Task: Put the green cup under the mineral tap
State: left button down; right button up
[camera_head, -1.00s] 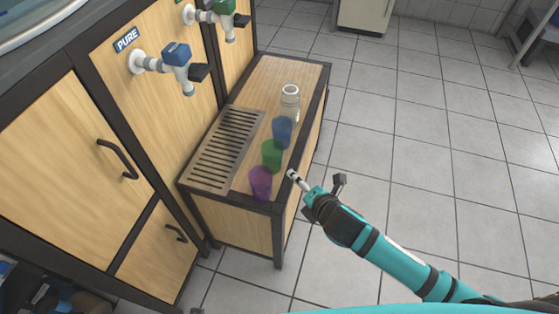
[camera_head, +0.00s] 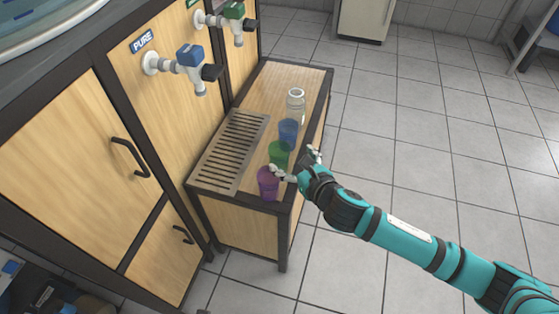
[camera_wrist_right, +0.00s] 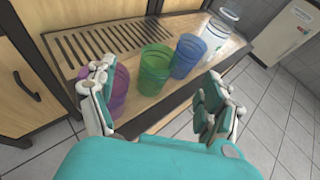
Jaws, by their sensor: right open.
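The green cup (camera_head: 279,152) stands upright on the low wooden bench, between the purple cup (camera_head: 268,184) and the blue cup (camera_head: 288,132). It also shows in the right wrist view (camera_wrist_right: 154,70), ahead of the open fingers and apart from them. My right gripper (camera_head: 297,161) is open and empty at the bench's right edge, its left finger close to the purple cup; contact cannot be told. The green-handled tap (camera_head: 233,16) is at the top, its label cut off by the picture edge. The blue-handled tap (camera_head: 185,66) is labelled PURE. My left gripper is not in view.
A slotted drain grate (camera_head: 232,150) lies on the bench (camera_head: 281,80) below the taps. Wooden cabinet doors (camera_head: 85,150) line the left. The tiled floor at right is free.

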aim_at(275, 145)
jog(key=x, duration=0.4)
jog(key=shift+w+f+b, duration=0.1)
jog(key=shift+b, duration=0.2)
jog(key=b+x, duration=0.1)
jog(key=x, duration=0.3)
jog(key=shift+w+a+f, duration=0.1)
jog(key=shift+w+f, duration=0.15)
jog(key=shift+f, duration=0.1)
jog(key=shift+w+a+b, duration=0.1)
jog(key=shift+w+b, duration=0.1)
jog(key=shift+b, duration=0.1)
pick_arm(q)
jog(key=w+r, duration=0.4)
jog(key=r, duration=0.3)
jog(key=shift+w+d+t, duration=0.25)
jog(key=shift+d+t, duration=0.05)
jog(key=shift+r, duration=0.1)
pick_arm(e)
jog(key=c, duration=1)
jog(key=shift+r, duration=0.1)
